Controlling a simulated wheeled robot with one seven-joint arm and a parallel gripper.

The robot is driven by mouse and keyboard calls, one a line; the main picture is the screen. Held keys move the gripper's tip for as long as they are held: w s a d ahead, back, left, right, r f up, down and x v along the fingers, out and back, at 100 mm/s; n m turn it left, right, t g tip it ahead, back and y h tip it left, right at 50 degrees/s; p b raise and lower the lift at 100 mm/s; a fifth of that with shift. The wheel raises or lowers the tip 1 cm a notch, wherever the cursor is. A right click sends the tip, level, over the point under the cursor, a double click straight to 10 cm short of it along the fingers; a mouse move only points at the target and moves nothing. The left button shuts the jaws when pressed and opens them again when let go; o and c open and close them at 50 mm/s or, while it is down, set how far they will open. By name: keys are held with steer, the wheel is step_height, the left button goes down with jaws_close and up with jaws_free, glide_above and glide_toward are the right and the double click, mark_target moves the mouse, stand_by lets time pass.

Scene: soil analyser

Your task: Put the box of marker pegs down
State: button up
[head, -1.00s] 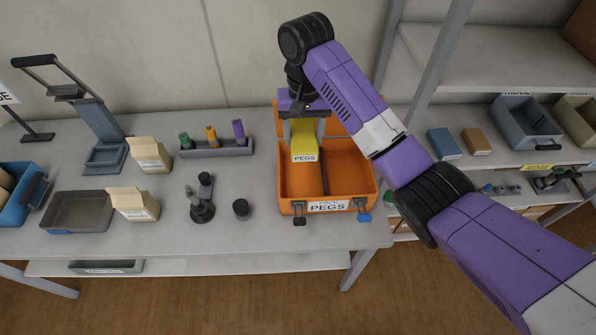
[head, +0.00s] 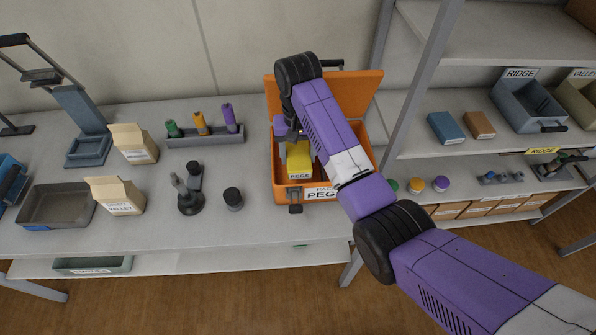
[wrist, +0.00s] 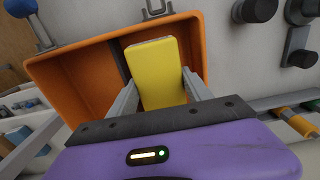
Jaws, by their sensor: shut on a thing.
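The yellow box of marker pegs (head: 299,160), labelled PEGS, is in the left part of the open orange case (head: 279,188). In the wrist view the yellow box (wrist: 158,72) stands between the two fingers of my gripper (wrist: 160,85), which is shut on it. The orange case (wrist: 75,75) surrounds it there, with a dark divider beside the box. I cannot tell whether the box touches the case floor. My arm hides the right part of the case in the head view.
Left of the case are a rack (head: 205,139) with three coloured pegs, a dark stand (head: 188,195), a small black cylinder (head: 233,198) and cardboard boxes (head: 135,143). The case lid (head: 362,84) stands open behind. A shelf unit (head: 475,95) is at the right.

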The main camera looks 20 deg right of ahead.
mark_target(298, 154)
steer(key=shift+f, duration=2.9)
steer(key=shift+f, duration=0.1)
steer(key=o, duration=1.7)
step_height(298, 154, up, 12)
steer(key=shift+f+p, duration=0.25)
steer(key=shift+p, duration=0.25)
steer(key=shift+r+p, duration=0.4)
steer(key=shift+p, duration=0.05)
